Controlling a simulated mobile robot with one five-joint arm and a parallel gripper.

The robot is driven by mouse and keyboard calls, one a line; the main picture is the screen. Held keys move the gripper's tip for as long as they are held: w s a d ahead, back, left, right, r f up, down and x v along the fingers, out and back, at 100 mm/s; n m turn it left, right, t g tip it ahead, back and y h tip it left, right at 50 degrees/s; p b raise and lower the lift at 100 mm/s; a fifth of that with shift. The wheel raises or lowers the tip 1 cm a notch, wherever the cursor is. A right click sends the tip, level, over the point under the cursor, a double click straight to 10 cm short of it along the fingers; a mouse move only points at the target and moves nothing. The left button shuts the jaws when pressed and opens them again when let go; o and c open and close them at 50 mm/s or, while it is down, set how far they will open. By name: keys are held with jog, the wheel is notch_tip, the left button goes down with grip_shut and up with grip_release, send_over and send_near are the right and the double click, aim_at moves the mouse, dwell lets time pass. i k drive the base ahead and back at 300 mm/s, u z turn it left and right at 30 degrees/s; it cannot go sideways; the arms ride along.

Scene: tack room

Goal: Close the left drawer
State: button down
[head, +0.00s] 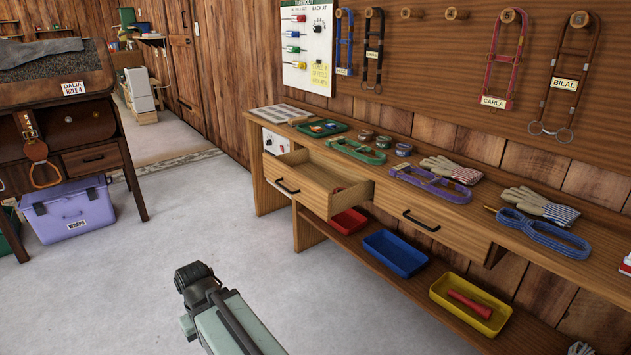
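The left drawer (316,197) of the wooden workbench (464,200) is pulled well out, with its open top and part of its inside showing. Its front has a dark bar handle (287,187). The right drawer (430,228) looks flush with the bench. The dark end of my arm (193,278) is low in front of the bench, left of and apart from the drawer. I see no clear fingers there, so its opening cannot be read.
Below the bench, a shelf holds a red bin (347,222), a blue bin (395,254) and a yellow bin (470,303). Halters and gloves lie on the bench top. A saddle rack (85,150) and purple box (70,212) stand left. The grey floor between is clear.

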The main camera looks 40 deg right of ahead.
aim_at(309, 176)
jog(key=u, duration=0.15)
jog(key=i, duration=0.95)
jog(key=z, duration=0.1)
